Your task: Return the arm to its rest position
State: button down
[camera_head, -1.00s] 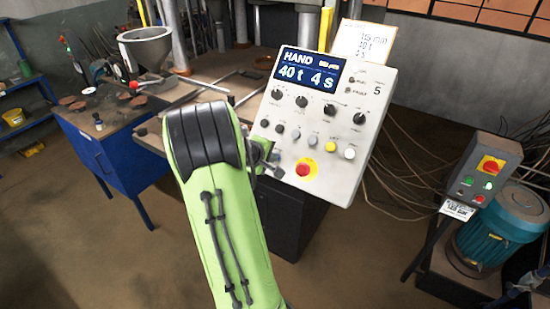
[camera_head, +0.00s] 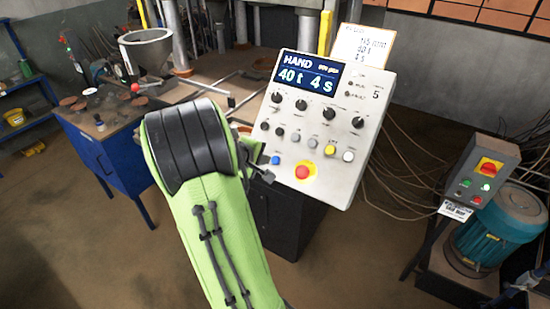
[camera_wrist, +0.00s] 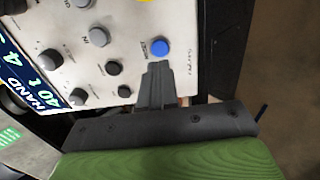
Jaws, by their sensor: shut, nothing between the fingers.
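My green arm rises from the bottom of the head view, with its dark wrist band in front of the press table. My gripper (camera_wrist: 158,72) shows in the wrist view, its dark fingers shut with nothing between them. Its tips lie just below a blue button (camera_wrist: 160,47) on the sloped control panel (camera_wrist: 194,20) in the picture; I cannot tell whether they touch the panel. In the head view the panel (camera_head: 345,180) stands right of my arm, and the blue button (camera_head: 276,160) shows clear of it.
The panel display (camera_head: 308,73) reads HAND, 40 t, 4 s. A red button (camera_head: 302,172) sits low on the panel. A blue cabinet (camera_head: 118,150) with discs and a metal hopper (camera_head: 147,50) are at left. A switch box (camera_head: 482,172) and teal motor (camera_head: 500,232) are at right.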

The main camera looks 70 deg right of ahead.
jog(key=shift+p+v, duration=0.3)
jog(key=shift+v, duration=0.85)
